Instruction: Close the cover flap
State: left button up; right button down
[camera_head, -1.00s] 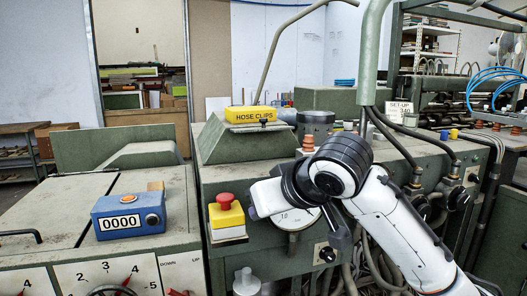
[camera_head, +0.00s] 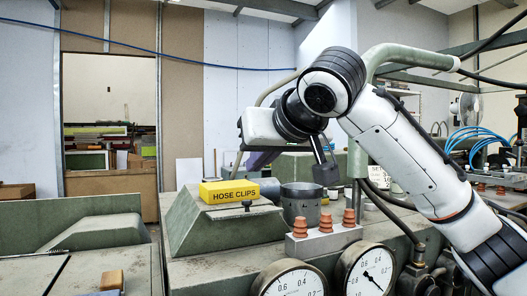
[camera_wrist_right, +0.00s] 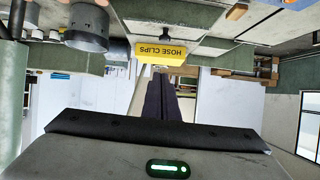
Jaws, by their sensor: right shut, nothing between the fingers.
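No part is clearly recognisable as the cover flap. A flat green upright panel (camera_head: 30,224) stands at the left in the head view, but I cannot tell whether it is the flap. A yellow box marked HOSE CLIPS (camera_head: 228,191) sits on the sloped green housing (camera_head: 195,225). My right gripper (camera_head: 256,162) is raised behind and above the yellow box, shut and empty. In the right wrist view its dark fingers (camera_wrist_right: 161,98) are together, with the yellow box (camera_wrist_right: 160,51) upside down beyond them. My left gripper is not in view.
A grey cylinder (camera_head: 301,201) and a block with orange ribbed caps (camera_head: 325,236) stand right of the housing. Two gauges (camera_head: 290,280) are on the machine front. A thick green pipe (camera_head: 357,120) rises near my right arm. Open air lies above the machine on the left.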

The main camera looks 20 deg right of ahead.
aim_at(251, 214)
jog(key=x, duration=0.3)
jog(key=shift+w+f+p, duration=0.1)
jog(key=shift+w+p, duration=0.25)
jog(key=shift+w, duration=0.05)
notch_tip(251, 214, down, 3)
jog(key=shift+s+r, duration=0.15)
jog(key=shift+s+f, duration=0.2)
jog(key=shift+f, duration=0.55)
